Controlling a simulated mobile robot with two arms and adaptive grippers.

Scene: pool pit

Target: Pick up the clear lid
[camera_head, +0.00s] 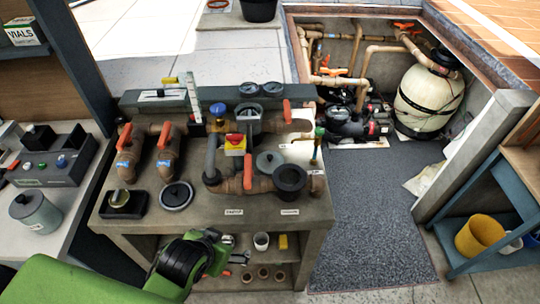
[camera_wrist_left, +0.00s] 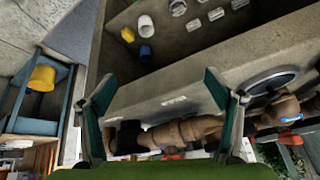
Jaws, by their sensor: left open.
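My left gripper (camera_head: 238,252) is in front of the bench's front edge, to the right of the lid and nearer to me. In the left wrist view, the left gripper's (camera_wrist_left: 160,100) two fingers are spread with nothing between them. My right gripper is not in view.
Brown pipes with orange handles (camera_head: 248,184) stand behind the front strip. A black open pot (camera_head: 290,178) and a grey disc (camera_head: 269,161) are to the right. A small gauge on a black base (camera_head: 124,203) stands left of the lid.

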